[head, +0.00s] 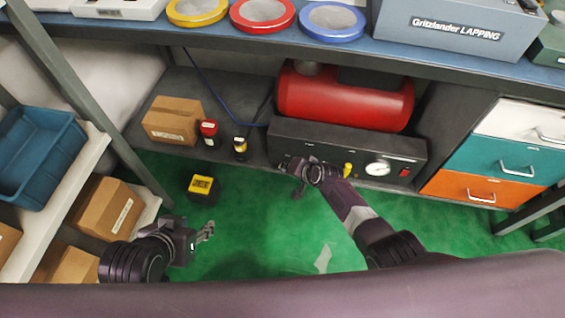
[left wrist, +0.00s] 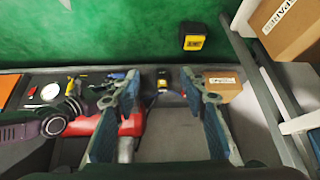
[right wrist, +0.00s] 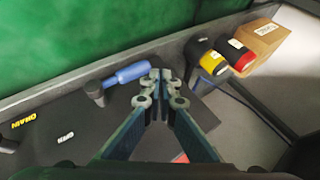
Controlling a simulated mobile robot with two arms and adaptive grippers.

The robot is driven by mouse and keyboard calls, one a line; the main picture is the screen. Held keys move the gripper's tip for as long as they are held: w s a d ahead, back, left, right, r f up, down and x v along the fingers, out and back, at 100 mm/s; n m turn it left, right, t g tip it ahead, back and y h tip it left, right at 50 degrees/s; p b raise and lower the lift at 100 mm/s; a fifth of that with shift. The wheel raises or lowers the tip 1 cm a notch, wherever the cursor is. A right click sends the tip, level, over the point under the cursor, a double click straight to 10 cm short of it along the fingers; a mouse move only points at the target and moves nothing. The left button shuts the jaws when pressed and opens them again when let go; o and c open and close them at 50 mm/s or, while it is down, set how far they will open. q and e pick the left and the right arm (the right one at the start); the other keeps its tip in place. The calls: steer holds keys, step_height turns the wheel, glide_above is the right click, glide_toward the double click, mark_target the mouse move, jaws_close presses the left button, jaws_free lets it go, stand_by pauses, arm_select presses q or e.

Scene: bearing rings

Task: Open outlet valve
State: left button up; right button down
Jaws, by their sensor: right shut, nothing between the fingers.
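The compressor has a red tank (head: 345,98) and a dark front panel (head: 285,135) under the bench. In the right wrist view a blue lever (right wrist: 131,72) lies near a black knob (right wrist: 93,92) on the panel side. My right gripper (right wrist: 162,78) is shut and empty, its fingertips beside the blue lever's end; I cannot tell whether they touch. In the head view this gripper (head: 297,178) covers the panel's left part, hiding the lever. A yellow handle (head: 347,170) sits right of it. My left gripper (left wrist: 165,90) is open and empty, over the green floor in the head view.
A pressure gauge (head: 377,168) and red switch (head: 405,171) are on the panel's right. A cardboard box (head: 172,120), a red-capped bottle (head: 208,132) and a yellow-labelled one (head: 240,147) stand left. A yellow-black box (head: 203,188) is on the floor. Drawers (head: 480,188) stand right.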

arm_select(q)
steer(key=s+a+g+p, duration=0.2)
steer(key=s+g+p, duration=0.1)
steer(key=s, duration=0.4)
step_height(320, 180, down, 15)
steer(key=w+g+p, duration=0.1)
steer(key=p, duration=0.3)
steer(key=shift+d+y, duration=0.3)
steer(key=shift+y, duration=0.1)
arm_select(e)
steer(key=s+a+r, duration=0.1)
steer(key=s+r, duration=0.3)
steer(key=r, duration=0.5)
steer(key=shift+s+a, duration=0.15)
steer(key=shift+s, duration=0.05)
